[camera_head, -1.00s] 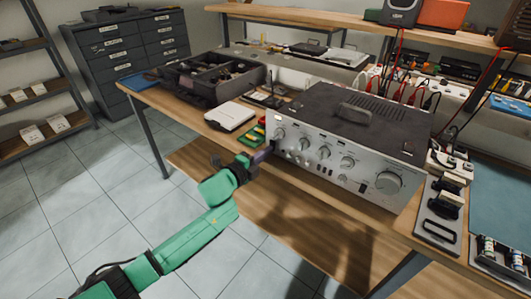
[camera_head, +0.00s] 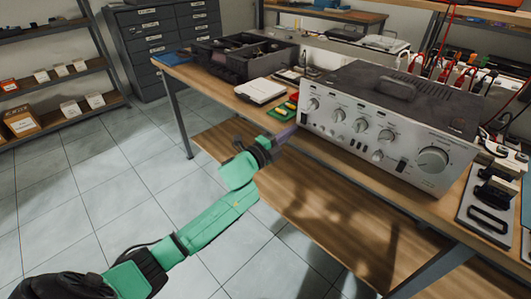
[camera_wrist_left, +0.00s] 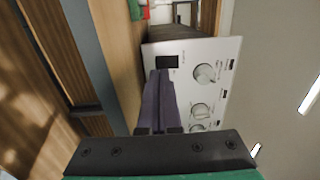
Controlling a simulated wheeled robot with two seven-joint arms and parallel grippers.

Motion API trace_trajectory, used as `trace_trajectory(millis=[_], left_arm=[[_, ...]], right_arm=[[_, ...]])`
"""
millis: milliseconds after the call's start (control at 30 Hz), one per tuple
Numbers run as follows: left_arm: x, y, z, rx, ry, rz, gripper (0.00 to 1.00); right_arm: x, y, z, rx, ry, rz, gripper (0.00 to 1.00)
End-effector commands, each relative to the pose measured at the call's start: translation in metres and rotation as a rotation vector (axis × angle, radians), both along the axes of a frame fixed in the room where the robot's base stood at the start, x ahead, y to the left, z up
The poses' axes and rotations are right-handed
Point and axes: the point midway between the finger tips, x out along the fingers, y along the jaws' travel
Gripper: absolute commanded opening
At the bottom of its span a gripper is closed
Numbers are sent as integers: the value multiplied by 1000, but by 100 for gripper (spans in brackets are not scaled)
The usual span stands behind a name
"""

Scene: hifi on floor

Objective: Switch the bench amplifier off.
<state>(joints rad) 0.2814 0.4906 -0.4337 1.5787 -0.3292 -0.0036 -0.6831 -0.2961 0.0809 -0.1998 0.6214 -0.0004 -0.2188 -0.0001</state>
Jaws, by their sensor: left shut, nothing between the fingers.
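The bench amplifier (camera_head: 345,128) is a wide box with a silver front, several round knobs and a dark top, standing on the wooden bench. Its black rocker switch (camera_wrist_left: 167,61) shows at the end of the front panel in the wrist view. My left gripper (camera_head: 291,133) is shut and empty, at the left end of the amplifier's front. In the wrist view its purple fingers (camera_wrist_left: 159,75) point at the panel, with tips just beside the switch. I cannot tell whether they touch it or which way the rocker is set. My right gripper is out of view.
A white box (camera_head: 261,91) and a green and red tray (camera_head: 287,108) lie left of the amplifier, with a black organiser (camera_head: 238,58) behind. A black device (camera_head: 490,200) is at the right. Open floor (camera_head: 90,195) lies left of the bench.

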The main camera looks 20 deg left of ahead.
Motion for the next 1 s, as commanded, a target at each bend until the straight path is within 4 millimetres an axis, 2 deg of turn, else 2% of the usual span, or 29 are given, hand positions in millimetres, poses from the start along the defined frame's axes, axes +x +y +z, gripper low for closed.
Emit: trace_trajectory(millis=[200, 267, 433, 600, 767, 1000], left_arm=[[-42, 18, -7, 2, 5, 0, 0], [-55, 23, -8, 3, 4, -1, 0], [-83, 35, -10, 1, 4, 0, 0], [-93, 38, -9, 1, 1, -2, 0], [-93, 38, -9, 1, 1, -1, 0], [-93, 38, -9, 0, 1, -1, 0]], right_arm=[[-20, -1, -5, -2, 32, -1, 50], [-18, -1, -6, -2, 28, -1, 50], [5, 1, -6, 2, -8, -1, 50], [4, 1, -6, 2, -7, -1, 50], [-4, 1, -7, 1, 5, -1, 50], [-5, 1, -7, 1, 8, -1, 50]])
